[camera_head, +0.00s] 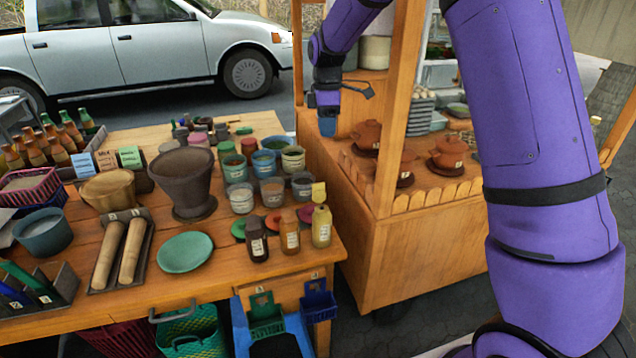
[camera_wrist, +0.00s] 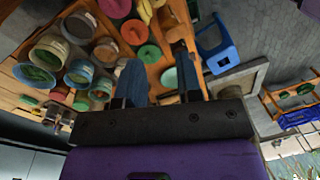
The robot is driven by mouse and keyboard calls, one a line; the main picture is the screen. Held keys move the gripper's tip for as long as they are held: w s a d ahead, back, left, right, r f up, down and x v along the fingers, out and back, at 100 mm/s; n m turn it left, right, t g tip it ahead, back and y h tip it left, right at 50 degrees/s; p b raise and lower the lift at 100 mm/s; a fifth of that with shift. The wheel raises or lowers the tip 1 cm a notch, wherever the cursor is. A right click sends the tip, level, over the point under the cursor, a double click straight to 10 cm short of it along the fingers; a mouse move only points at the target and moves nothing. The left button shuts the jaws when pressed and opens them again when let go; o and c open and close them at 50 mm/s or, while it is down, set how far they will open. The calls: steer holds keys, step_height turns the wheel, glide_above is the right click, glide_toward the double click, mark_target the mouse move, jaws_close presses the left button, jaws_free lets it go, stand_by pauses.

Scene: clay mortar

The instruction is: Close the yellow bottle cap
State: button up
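The yellow bottle (camera_head: 321,228) stands at the table's front right corner in the head view, at the right end of a row of three small bottles. Its yellow cap (camera_head: 319,192) stands up above the bottle's top, like a raised lid. My gripper (camera_head: 327,124) is above and behind the bottle, near the cart's left post and well apart from the cap. In the wrist view my gripper (camera_wrist: 160,76) has its two blue fingers spread, with nothing held between them. I cannot clearly pick out the yellow bottle in the wrist view.
A dark brown bottle (camera_head: 257,240) and an orange bottle (camera_head: 290,234) stand left of the yellow one. Several paint pots (camera_head: 241,197) crowd behind. The wooden cart (camera_head: 415,235) with clay pots is close on the right. A green plate (camera_head: 185,252) lies left.

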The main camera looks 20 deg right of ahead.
mark_target(319, 192)
steer(key=f+n, duration=0.1)
steer(key=f, duration=0.5)
steer(key=w+a+f, duration=0.1)
steer(key=f, duration=0.5)
steer(key=w+f+n+g, duration=0.1)
steer(key=f, duration=0.5)
steer(key=shift+w+a+f+n, duration=0.15)
steer(key=shift+a+f+n, duration=0.05)
steer(key=shift+a+n, duration=0.1)
jaws_close()
